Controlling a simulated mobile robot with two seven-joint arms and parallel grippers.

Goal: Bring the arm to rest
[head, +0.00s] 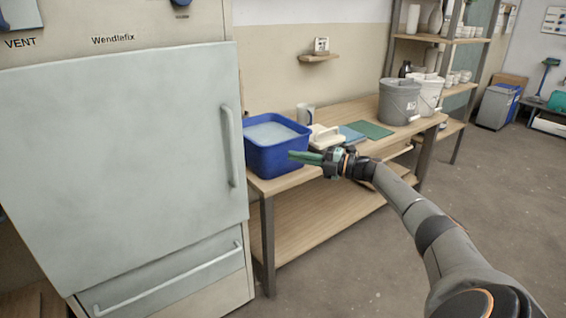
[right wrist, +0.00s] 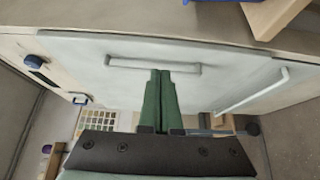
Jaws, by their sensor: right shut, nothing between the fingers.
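My right arm comes in from the lower right in the head view. My right gripper (head: 293,156) has green fingers and is shut and empty, held in the air in front of the workbench (head: 290,179) and the blue tub (head: 262,157). In the right wrist view the fingers (right wrist: 160,76) are together, with nothing between them. They show against the grey-green door of the cabinet (right wrist: 75,50). My left gripper is not in view.
The large cabinet (head: 110,150) marked Wendlefix, with a long door handle (head: 230,145), stands at the left. On the bench are a mug (head: 305,113), a green mat (head: 370,129), a grey bucket (head: 398,102) and a white bucket (head: 431,95). Open floor (head: 500,200) lies at the right.

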